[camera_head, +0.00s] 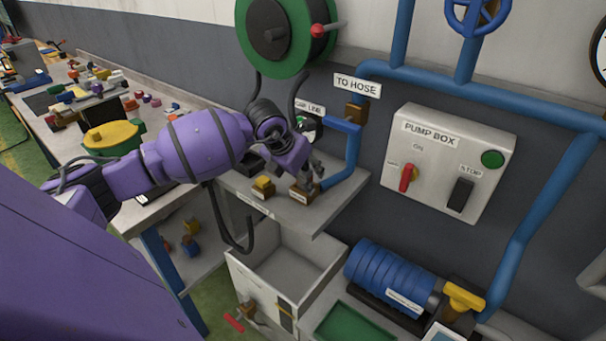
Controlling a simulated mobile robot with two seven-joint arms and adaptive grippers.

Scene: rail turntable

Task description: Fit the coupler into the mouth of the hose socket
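My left arm comes in from the left, and its gripper (314,176) is over the right part of a small grey shelf. The gripper is small and dark here, and I cannot tell whether its fingers are open or shut. A brass block with a white label (300,195) stands on the shelf just below the gripper; it may be the hose socket, but its mouth is not clear. I cannot pick out the coupler for certain; the gripper may hide it. A yellow-topped brass block (263,187) stands to the left on the shelf. My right gripper is not in view.
A green hose reel (246,50) hangs above, with black hose near my arm. Blue pipes (352,150) run down beside the shelf. The pump box (448,160) is on the wall at right. A grey open bin (290,262) and a blue motor (390,277) are below.

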